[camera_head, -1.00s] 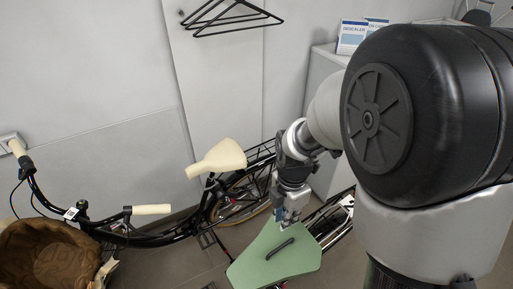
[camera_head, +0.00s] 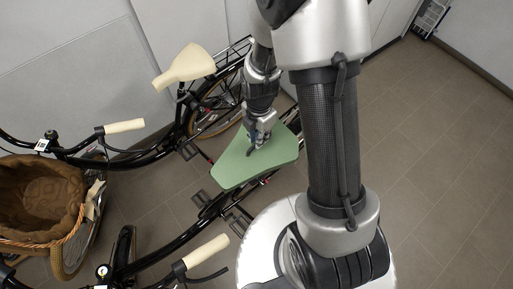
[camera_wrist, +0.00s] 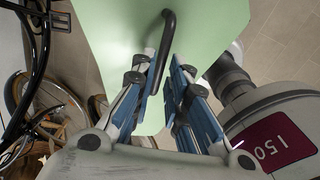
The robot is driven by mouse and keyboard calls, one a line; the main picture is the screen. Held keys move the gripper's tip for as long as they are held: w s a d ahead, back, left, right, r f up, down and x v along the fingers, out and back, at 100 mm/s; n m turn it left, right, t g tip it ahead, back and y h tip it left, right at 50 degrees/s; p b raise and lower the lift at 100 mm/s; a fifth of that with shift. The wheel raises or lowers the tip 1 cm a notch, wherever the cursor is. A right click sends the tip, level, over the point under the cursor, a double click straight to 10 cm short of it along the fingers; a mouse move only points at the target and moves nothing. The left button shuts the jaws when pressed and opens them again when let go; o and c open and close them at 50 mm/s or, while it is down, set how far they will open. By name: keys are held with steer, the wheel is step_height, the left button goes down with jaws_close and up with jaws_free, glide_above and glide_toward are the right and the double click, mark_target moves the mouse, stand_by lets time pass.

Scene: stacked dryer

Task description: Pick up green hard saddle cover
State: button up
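The green hard saddle cover (camera_head: 231,168) is a flat, tapered green panel with a dark bar handle, lying over a bicycle. It fills the top middle of the wrist view (camera_wrist: 115,35), where the curved dark handle (camera_wrist: 168,32) stands up from it. My gripper (camera_head: 254,141) is at the cover's handle, pointing down. In the wrist view its blue-padded fingers (camera_wrist: 164,62) are apart, with the lower part of the handle between them. I see a gap beside the handle, so the fingers do not look closed on it. The handle's lower end is partly hidden.
A black bicycle with a cream saddle (camera_head: 184,65) stands behind the cover at the left. A brown-lined basket (camera_head: 38,200) and a cream handlebar grip (camera_head: 206,252) lie to the left and front. Open tiled floor (camera_head: 440,180) is at the right.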

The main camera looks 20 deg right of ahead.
step_height(320, 180, down, 4)
steer(key=shift+a+f+b, duration=0.1)
steer(key=shift+f+b, duration=0.05)
steer(key=shift+b, duration=0.25)
steer(key=shift+c, duration=0.3)
jaws_close()
steer(key=shift+r, duration=0.2)
